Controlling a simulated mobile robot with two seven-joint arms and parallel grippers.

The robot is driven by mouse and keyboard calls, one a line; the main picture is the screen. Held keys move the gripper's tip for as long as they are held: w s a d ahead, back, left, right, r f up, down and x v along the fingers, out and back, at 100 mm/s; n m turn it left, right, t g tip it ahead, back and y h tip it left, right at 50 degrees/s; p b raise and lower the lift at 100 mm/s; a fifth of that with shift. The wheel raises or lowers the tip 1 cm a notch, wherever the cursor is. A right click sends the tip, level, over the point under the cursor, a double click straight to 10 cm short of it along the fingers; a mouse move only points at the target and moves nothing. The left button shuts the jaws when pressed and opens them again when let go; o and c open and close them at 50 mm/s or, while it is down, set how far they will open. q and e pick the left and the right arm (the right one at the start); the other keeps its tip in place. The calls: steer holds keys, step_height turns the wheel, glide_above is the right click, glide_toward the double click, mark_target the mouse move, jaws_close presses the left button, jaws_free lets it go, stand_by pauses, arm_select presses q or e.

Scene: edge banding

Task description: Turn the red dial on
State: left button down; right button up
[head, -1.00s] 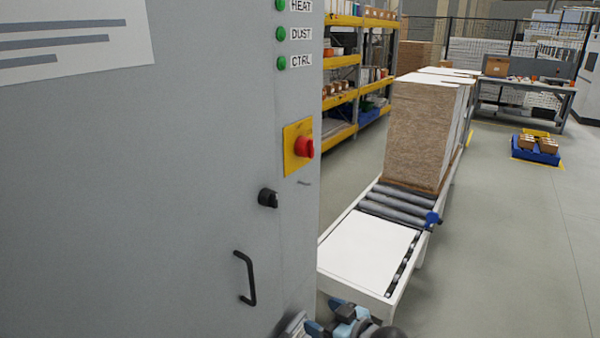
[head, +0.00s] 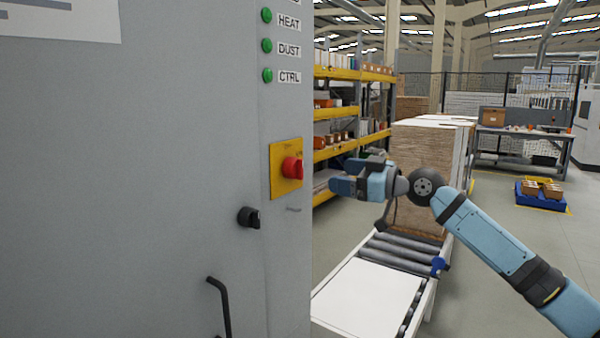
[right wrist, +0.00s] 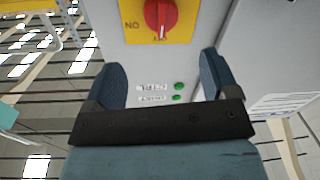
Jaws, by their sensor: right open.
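The red dial (head: 292,168) sits on a yellow plate (head: 278,185) on the grey cabinet's right edge. In the right wrist view the dial (right wrist: 160,16) is at the top centre, just beyond the fingertips, with letters on the yellow plate (right wrist: 131,30) beside it. My right gripper (head: 338,187) is to the right of the dial in the head view, apart from it and pointing at the cabinet. In the right wrist view its two blue fingers (right wrist: 162,75) are spread with nothing between them. My left gripper is out of view.
The grey cabinet (head: 130,180) has a black knob (head: 249,217), a black handle (head: 222,305) and green lamps (head: 267,45). A roller conveyor (head: 395,250) with stacked boards (head: 420,165) stands at the right. Open floor lies further right.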

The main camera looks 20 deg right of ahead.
mark_target(303, 169)
steer(key=p+x, duration=0.1)
steer(key=x, duration=1)
steer(key=shift+w+a+p, duration=0.25)
steer(key=shift+a+p, duration=0.05)
steer(key=shift+a, duration=0.05)
steer(key=shift+c, duration=0.2)
steer(key=c, duration=0.9)
